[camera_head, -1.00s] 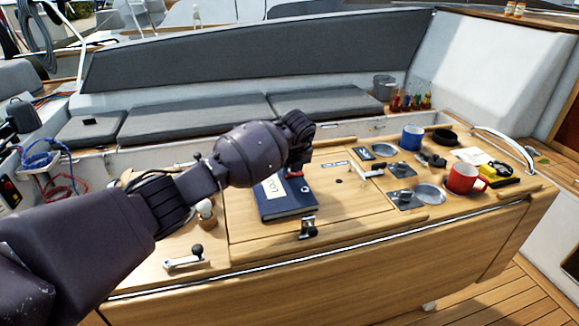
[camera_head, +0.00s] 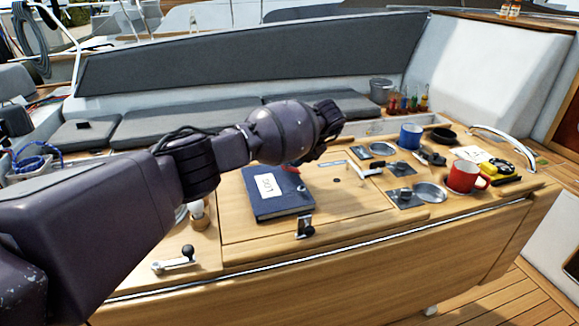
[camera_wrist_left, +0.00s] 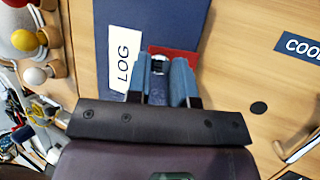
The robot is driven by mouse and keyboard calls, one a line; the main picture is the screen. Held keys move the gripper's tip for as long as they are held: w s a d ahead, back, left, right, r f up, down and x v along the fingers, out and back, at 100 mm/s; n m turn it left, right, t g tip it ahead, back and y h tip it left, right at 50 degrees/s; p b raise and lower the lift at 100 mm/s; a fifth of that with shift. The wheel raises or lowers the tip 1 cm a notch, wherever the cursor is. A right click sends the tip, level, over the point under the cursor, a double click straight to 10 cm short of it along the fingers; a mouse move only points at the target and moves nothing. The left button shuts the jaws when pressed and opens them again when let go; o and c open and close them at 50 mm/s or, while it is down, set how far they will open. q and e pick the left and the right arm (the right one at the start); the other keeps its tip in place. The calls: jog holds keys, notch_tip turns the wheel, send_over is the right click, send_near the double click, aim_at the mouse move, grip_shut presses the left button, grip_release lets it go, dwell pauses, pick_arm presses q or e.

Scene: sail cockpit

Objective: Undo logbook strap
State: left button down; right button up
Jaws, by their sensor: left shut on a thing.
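The dark blue logbook (camera_head: 270,202) with a white LOG label lies on the wooden cockpit table. In the left wrist view the logbook (camera_wrist_left: 175,22) is beneath my fingers, with its label (camera_wrist_left: 123,58) beside them. A red strap piece (camera_wrist_left: 172,50) shows at the logbook's edge, just beyond the fingertips. My left gripper (camera_wrist_left: 159,70) is shut on a small dark part at the strap. In the head view my left gripper (camera_head: 316,153) is at the logbook's far right corner, its fingertips mostly hidden by my wrist. My right gripper is out of view.
A red mug (camera_head: 463,177), a blue mug (camera_head: 410,137) and a yellow item (camera_head: 494,167) stand on the table's right side. A metal latch (camera_head: 304,227) sits at the logbook's near edge. A winch handle (camera_head: 175,261) lies at near left. The table's middle is mostly clear.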

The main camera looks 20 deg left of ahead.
pick_arm(q)
jog(key=shift+w+d+f+g+y+b, duration=0.1)
jog(key=shift+w+d+g+y+b, duration=0.1)
jog(key=shift+d+g+y+b, duration=0.35)
jog(key=shift+a+y+b, duration=0.1)
jog(key=shift+y+b, duration=0.15)
jog(key=shift+b, duration=0.2)
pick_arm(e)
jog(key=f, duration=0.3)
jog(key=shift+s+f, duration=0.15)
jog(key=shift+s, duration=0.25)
pick_arm(q)
jog(key=shift+r, duration=0.2)
jog(key=c, duration=1.1)
grip_release()
jog(key=shift+o, duration=0.5)
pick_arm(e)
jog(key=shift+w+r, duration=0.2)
pick_arm(q)
jog(key=shift+w, duration=0.1)
jog(key=v, duration=1)
jog(key=shift+d+r+b, duration=0.25)
jog(key=shift+r+b, duration=0.1)
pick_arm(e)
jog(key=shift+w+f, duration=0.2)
